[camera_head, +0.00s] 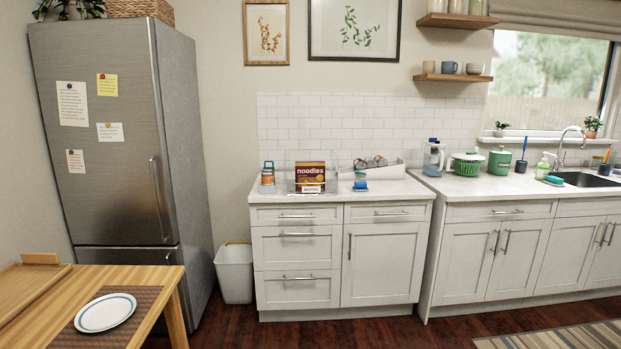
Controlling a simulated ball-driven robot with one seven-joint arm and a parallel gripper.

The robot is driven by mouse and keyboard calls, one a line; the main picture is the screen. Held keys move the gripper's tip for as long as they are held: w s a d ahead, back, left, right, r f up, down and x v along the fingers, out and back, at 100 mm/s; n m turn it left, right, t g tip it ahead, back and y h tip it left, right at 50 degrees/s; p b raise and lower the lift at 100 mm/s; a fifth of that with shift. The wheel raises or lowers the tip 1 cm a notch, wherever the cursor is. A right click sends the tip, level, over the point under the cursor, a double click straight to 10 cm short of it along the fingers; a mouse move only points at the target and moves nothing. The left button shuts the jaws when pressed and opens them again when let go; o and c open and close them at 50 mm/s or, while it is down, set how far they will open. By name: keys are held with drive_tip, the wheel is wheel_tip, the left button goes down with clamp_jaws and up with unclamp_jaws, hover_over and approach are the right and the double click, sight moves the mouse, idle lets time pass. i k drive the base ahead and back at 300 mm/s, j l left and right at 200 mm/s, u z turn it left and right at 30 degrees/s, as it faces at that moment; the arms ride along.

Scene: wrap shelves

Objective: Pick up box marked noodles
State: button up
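The box marked noodles (310,173) is dark red-brown with yellowish lettering and a lighter lower band. It stands upright on the white counter (334,200) of the left cabinet, in what looks like a clear holder with thin walls. A small white label shows at its lower front. My gripper is not in view, so I cannot see whether it holds anything.
A wooden table (150,283) with a plate (105,312), a fridge (125,140) and a bin (234,273) stand left. Floor before the cabinet is clear.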

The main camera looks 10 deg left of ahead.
sight(307, 172)
drive_tip(key=i+j, duration=0.2)
drive_tip(key=i, duration=0.45)
drive_tip(key=i+j+u, duration=0.15)
drive_tip(key=i, duration=0.5)
drive_tip(key=i+j, duration=0.1)
drive_tip(key=i, duration=0.6)
